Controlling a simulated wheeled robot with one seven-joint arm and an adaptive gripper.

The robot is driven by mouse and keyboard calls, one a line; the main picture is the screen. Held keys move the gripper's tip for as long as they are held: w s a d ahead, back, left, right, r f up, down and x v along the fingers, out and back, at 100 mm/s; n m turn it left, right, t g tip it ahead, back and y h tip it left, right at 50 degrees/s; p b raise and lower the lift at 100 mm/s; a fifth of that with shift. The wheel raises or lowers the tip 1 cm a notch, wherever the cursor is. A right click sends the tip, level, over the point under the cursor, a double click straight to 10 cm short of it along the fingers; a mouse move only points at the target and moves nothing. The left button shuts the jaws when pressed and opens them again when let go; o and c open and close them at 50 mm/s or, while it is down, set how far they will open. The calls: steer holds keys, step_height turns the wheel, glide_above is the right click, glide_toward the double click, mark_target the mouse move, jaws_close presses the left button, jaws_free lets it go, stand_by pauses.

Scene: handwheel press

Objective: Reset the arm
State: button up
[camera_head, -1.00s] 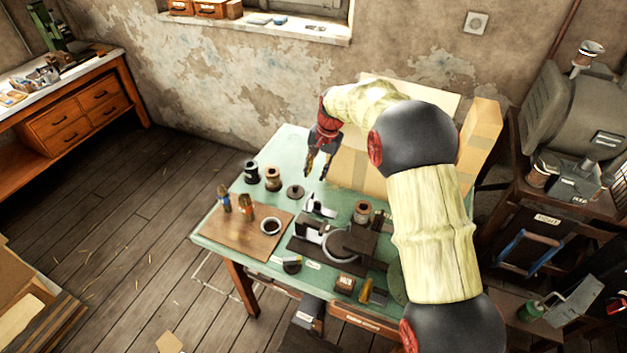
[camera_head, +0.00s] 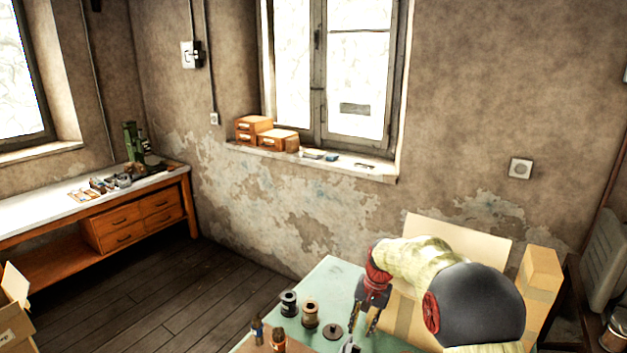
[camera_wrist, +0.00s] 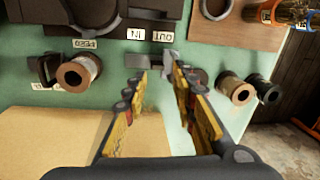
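My gripper (camera_head: 366,318) hangs over the back of the green worktable (camera_head: 318,292), fingers pointing down. In the wrist view its two fingers (camera_wrist: 157,84) are spread apart with nothing between them, so it is open and empty. The dark base of the press (camera_wrist: 120,12) shows at the top of the wrist view, with small labels reading IN and OUT beside it. Most of the press is below the edge of the head view.
Two spools (camera_head: 310,313) and a dark round piece (camera_head: 332,331) stand left of my gripper. A brown spool (camera_wrist: 78,74) and a cardboard surface (camera_wrist: 50,140) show in the wrist view. A tall carton (camera_head: 540,285) stands at the right. Open floor (camera_head: 180,300) lies left of the table.

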steer(key=s+d+r+n+t+b, duration=0.1)
steer(key=s+r, duration=0.5)
steer(key=s, duration=0.7)
steer(key=s+d+r+n+t+h+b, duration=0.1)
steer(key=s+r, duration=0.5)
steer(key=s, duration=0.7)
steer(key=s+d+r+n+t+b, duration=0.1)
steer(key=s+r+n+t, duration=0.2)
steer(key=s, duration=1)
steer(key=shift+d+r+h, duration=0.3)
steer(key=shift+d+r, duration=0.05)
steer(key=shift+r, duration=1.05)
steer(key=shift+o, duration=0.2)
